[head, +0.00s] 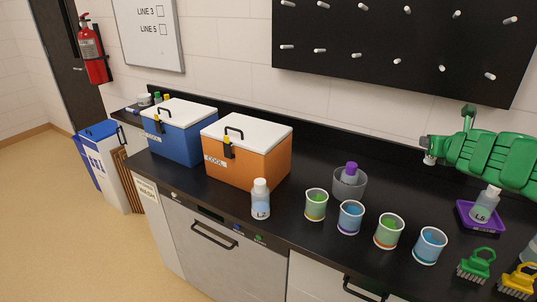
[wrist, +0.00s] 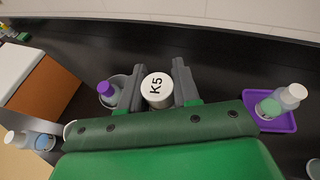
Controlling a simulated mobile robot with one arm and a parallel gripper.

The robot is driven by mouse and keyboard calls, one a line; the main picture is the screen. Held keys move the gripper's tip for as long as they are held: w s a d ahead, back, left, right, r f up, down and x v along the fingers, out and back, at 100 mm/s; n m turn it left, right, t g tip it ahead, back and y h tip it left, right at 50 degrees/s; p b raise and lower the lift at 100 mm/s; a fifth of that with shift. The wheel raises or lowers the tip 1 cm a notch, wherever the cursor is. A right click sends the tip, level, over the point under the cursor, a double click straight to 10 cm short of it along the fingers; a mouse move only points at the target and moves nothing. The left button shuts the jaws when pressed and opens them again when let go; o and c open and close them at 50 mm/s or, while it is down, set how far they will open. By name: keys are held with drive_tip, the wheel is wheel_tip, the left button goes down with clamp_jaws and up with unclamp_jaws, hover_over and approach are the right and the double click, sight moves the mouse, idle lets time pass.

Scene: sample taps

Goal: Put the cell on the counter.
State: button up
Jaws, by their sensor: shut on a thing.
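The cell (wrist: 157,90), a round piece with a white top marked K5, sits between the two grey fingers of my gripper (wrist: 158,70) in the wrist view. The fingers are shut on its sides. In the head view my gripper (head: 430,150) is at the right, above the back part of the black counter (head: 300,232); the cell is hard to make out there. Below my gripper, the counter between the grey cup and the purple tray looks bare.
A grey cup (head: 362,183) holds a purple-capped bottle (head: 350,173). A purple tray (head: 465,217) holds bottle L5 (head: 484,204). Several beakers (head: 388,231) line the front edge, with bottle L2 (head: 260,198) left of them. Orange (head: 248,160) and blue (head: 180,130) coolers stand left; brushes (head: 476,264) lie front right.

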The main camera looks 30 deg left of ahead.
drive_tip(key=s+a+m+t+h, duration=0.1)
drive_tip(key=s+a+m+h, duration=0.1)
drive_tip(key=a, duration=1.1)
drive_tip(key=s+a+m+h, duration=0.1)
drive_tip(key=s+a+h, duration=0.15)
drive_tip(key=a, duration=0.95)
drive_tip(key=s+a+m+h, duration=0.1)
drive_tip(key=s+a+m, duration=0.1)
drive_tip(key=s+a, duration=0.8)
drive_tip(key=s+a+m+h, duration=0.15)
drive_tip(key=s+a, duration=0.55)
drive_tip(key=s, duration=0.7)
wheel_tip(320, 180, down, 11)
drive_tip(key=shift+w+a+f, duration=1.5)
drive_tip(key=shift+a+f, duration=0.15)
drive_tip(key=shift+a, duration=0.05)
drive_tip(key=shift+w+a+f, duration=1.5)
drive_tip(key=shift+a+f, duration=0.2)
drive_tip(key=shift+a, duration=0.05)
drive_tip(key=shift+w+a+f, duration=1.5)
drive_tip(key=shift+a+f, duration=0.15)
drive_tip(key=shift+a, duration=0.05)
drive_tip(key=shift+f, duration=1.5)
drive_tip(key=shift+f, duration=0.1)
